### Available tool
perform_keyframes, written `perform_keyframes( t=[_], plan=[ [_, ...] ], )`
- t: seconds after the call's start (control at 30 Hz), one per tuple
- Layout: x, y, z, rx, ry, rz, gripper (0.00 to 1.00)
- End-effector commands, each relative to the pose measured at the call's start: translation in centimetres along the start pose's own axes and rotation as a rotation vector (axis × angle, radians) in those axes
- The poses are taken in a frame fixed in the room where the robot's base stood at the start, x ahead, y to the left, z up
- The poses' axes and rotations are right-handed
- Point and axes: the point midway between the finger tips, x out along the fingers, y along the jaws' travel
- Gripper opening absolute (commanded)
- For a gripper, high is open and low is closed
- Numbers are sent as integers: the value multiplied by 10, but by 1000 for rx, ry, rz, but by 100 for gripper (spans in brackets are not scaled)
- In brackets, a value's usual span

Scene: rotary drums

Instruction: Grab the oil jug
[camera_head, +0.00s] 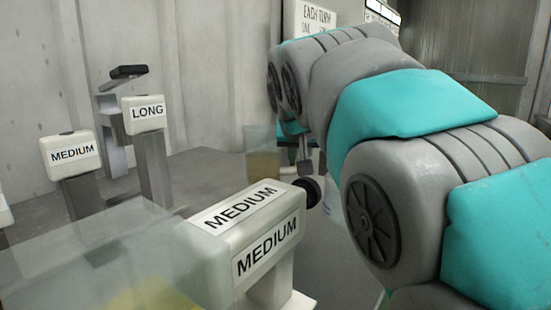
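My grey and teal arm fills the right half of the head view and reaches away from the camera. My gripper (305,166) seems to be the small grey part below the far end of the arm. Most of it is hidden, and I cannot tell whether it is open or shut. A clear container with yellowish liquid (263,160) stands just left of it. A pale, partly see-through shape (328,205) shows below the arm, mostly covered. I cannot tell which of these, if either, is the oil jug.
A white block marked MEDIUM (262,225) with a dark knob stands in front. A see-through box (110,250) with something yellowish is at lower left. Posts labelled MEDIUM (70,155) and LONG (146,115) stand at left. A sign (316,20) hangs behind my arm.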

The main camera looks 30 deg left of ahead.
Motion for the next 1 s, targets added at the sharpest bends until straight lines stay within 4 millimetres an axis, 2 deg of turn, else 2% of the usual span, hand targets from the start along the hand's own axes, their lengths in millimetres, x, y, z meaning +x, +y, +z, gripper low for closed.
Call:
perform_keyframes(
  t=[0.57,1.0],
  plan=[
    [-9,0,-10,1,2,0,0],
    [-31,0,-33,1,6,-1,0]
  ],
)
